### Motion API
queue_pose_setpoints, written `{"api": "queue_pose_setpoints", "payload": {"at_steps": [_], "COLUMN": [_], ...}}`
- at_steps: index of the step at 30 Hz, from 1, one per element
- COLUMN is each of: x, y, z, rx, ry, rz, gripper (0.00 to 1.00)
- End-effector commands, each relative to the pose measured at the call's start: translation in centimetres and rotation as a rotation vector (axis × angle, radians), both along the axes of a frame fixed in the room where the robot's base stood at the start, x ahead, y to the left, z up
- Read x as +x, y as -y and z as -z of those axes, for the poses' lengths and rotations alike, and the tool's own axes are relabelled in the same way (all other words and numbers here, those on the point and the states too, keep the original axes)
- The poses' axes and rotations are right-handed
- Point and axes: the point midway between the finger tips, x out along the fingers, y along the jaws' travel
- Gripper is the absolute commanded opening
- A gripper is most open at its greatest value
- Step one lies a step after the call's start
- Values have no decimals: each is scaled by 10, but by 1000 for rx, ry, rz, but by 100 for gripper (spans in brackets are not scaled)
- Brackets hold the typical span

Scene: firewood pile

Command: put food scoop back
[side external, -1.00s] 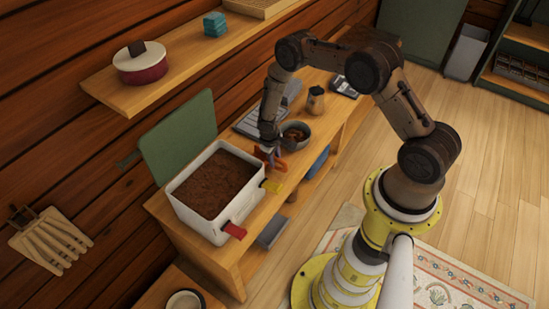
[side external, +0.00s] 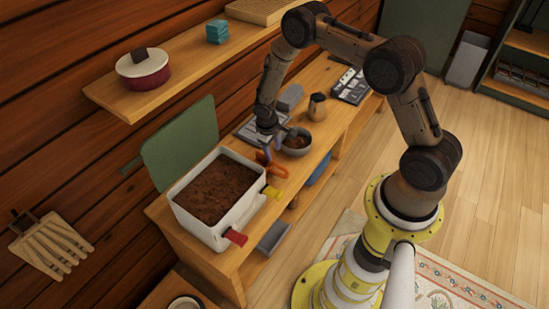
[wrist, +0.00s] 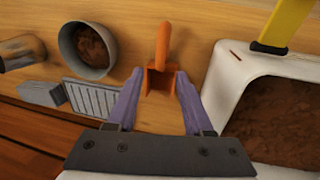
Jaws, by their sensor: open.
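The orange food scoop (wrist: 160,72) lies on the wooden bench, its handle pointing away from my gripper in the wrist view. It also shows in the side view (side external: 271,166), partly hidden by my gripper. My gripper (wrist: 159,82) is open, with its purple fingers on either side of the scoop's square head. I cannot tell whether the fingers touch it. In the side view my gripper (side external: 271,150) is low, between the white bin and the bowl. The white bin (side external: 214,232), filled with brown material, has its green lid (side external: 180,143) raised.
A grey bowl (wrist: 66,50) with brown contents stands close to the left of my gripper in the wrist view. A metal cup (side external: 317,107) and grey flat items (side external: 247,127) are also on the bench. A yellow handle (wrist: 284,22) juts from the bin. A shelf (side external: 185,75) hangs above.

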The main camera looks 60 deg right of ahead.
Motion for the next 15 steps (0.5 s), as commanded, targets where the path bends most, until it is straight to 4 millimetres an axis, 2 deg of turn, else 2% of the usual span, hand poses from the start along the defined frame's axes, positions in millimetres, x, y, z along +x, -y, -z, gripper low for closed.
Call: {"api": "queue_pose_setpoints", "payload": {"at_steps": [3, 7, 9, 11, 14, 15], "x": [0, 1, 3, 7, 9, 8], "y": [-3, -5, -6, -7, -12, -15], "z": [-16, -26, -39, -60, -112, -138], "rx": [0, 0, -2, -6, -11, -12], "ry": [2, 2, 13, 30, 71, 93], "rz": [0, 0, 0, 3, 11, 13], "gripper": [51, 51, 51, 51, 51, 51]}}
